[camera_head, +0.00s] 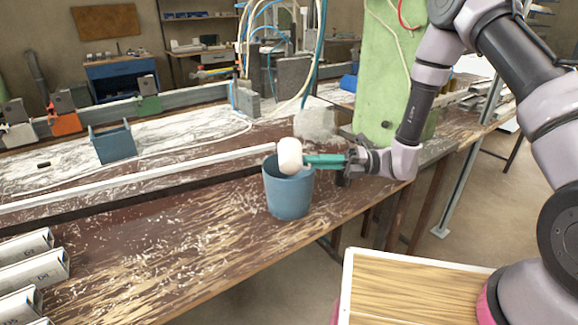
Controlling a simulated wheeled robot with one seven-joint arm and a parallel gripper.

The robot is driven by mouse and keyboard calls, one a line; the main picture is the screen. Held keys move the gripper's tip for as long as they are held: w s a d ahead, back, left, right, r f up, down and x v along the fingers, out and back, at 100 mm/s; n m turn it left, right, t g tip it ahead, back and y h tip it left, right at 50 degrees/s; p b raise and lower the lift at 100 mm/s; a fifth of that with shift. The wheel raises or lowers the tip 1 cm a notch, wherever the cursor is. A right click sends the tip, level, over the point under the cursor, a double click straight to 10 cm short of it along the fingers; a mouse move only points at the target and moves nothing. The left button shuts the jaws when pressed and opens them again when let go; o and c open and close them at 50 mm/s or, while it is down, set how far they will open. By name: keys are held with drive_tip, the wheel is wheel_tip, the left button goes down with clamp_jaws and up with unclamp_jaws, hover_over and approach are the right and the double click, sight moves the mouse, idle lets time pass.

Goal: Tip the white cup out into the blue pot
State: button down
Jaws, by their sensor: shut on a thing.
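The blue pot (288,192) stands upright on the worn brown bench, near its front right end. My gripper (312,161), with green fingers, reaches in from the right and is shut on the cup. The fingertips meet the cup's right side. The inside of the cup and the inside of the pot are hidden, so I cannot tell what either holds.
A long pale rail (150,177) runs along the bench behind the pot. A green column (383,75) rises behind my arm. The bench left of the pot is open.

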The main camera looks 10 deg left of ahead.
drive_tip(key=shift+w+a+f+m, duration=0.2)
drive_tip(key=shift+w+f+m, duration=0.35)
drive_tip(key=shift+m, duration=0.35)
drive_tip(key=shift+r+m+t+y+p, duration=0.2)
drive_tip(key=shift+m+p, duration=0.3)
drive_tip(key=shift+m, duration=0.2)
drive_tip(key=shift+r+m+t+y+p, duration=0.1)
drive_tip(key=shift+m+y+p, duration=0.1)
drive_tip(key=shift+m+p, duration=0.4)
drive_tip(key=shift+m, duration=0.5)
drive_tip(key=shift+m, duration=0.3)
drive_tip(key=n, duration=0.3)
drive_tip(key=shift+s+f, duration=0.1)
drive_tip(key=shift+f, duration=0.2)
